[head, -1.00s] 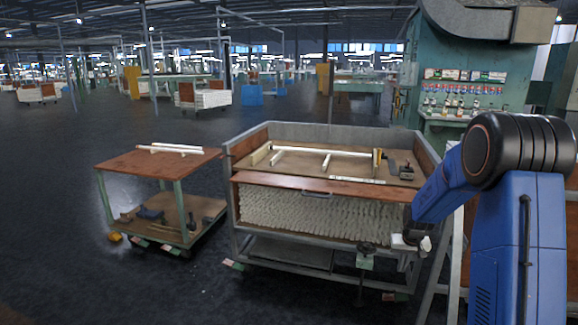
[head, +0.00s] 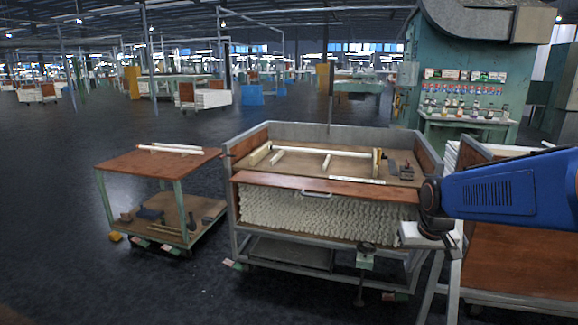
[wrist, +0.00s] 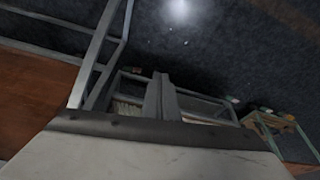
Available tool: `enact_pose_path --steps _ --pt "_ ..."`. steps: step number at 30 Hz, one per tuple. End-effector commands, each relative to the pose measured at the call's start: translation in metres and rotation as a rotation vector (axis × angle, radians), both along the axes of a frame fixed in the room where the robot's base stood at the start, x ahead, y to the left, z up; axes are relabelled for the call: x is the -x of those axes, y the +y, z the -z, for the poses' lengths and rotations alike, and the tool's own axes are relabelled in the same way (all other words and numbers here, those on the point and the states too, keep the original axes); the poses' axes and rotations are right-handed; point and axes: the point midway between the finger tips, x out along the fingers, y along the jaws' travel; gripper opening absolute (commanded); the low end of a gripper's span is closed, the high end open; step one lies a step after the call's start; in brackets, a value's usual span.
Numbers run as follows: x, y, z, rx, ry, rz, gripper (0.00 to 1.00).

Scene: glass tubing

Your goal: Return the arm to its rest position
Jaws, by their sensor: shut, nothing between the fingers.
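My blue arm (head: 520,190) reaches in from the right edge of the head view, with a dark joint at its left end. That end is beside the right front corner of the large cart, and I cannot tell whether it touches. My gripper (wrist: 160,88) shows in the wrist view as two dark fingers pressed together ahead of a pale body. It is shut and holds nothing. In the head view the fingers are too small to make out.
The large cart (head: 300,190) carries white tubing (head: 290,152) on its top. A small two-tier cart (head: 150,163) stands to its left. A brown-topped bench (head: 515,262) stands at the right, under my arm. The dark floor at the left is open.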

Motion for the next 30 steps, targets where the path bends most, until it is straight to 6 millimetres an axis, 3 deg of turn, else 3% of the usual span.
enact_pose_path --steps 9,21,30 --pt "0.086 0.021 -0.026 0.003 -0.035 -0.034 0.0" --pt "0.188 0.038 -0.03 0.004 -0.073 -0.075 0.0" --pt "0.227 0.042 -0.023 0.005 -0.085 -0.091 0.0"
